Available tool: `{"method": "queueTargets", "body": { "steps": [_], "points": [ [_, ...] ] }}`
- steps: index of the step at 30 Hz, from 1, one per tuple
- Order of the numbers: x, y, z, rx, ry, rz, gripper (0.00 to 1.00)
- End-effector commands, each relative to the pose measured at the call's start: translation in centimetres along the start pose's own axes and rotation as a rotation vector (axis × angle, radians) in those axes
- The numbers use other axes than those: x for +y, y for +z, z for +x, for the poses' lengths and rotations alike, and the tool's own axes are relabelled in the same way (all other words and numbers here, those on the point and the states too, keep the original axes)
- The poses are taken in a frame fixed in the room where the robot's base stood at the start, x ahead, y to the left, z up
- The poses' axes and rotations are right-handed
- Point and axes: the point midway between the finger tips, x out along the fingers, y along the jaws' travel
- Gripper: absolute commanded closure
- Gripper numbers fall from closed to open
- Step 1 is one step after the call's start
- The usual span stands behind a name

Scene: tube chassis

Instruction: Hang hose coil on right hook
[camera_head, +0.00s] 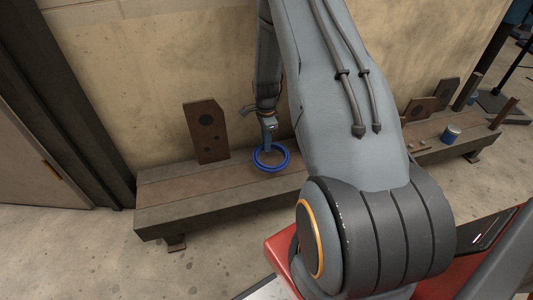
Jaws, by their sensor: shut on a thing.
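A blue ring-shaped hose coil (258,163) hangs upright or tilted just over the low wooden bench, below my gripper (268,138). My gripper points down and is shut on the top edge of the coil. I cannot tell whether the coil's lower edge touches the bench. A brown upright board (203,148) with a dark round spot stands on the bench to the left of the coil. No hook can be made out clearly; my grey arm covers the middle of the bench and the wall behind it.
The long bench (165,205) runs along a tan wall. Right of my arm, it carries brown boards (445,92), a blue and white can (451,134) and upright posts (504,113). The bench's left end is bare. Concrete floor lies in front.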

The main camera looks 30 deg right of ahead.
Motion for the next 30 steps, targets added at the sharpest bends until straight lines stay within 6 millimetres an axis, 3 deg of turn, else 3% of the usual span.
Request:
{"method": "queueTargets", "body": {
  "steps": [9,16,17,20,30],
  "points": [
    [-0.1,0.0,4.0,0.000,0.000,0.000,1.00],
    [-0.1,0.0,4.3,0.000,-0.002,0.000,1.00],
    [0.0,0.0,4.4,0.000,-0.001,0.000,0.79],
    [0.0,0.0,4.4,0.000,-0.001,0.000,0.63],
    [0.0,0.0,4.4,0.000,-0.001,0.000,0.62]
  ]
}}
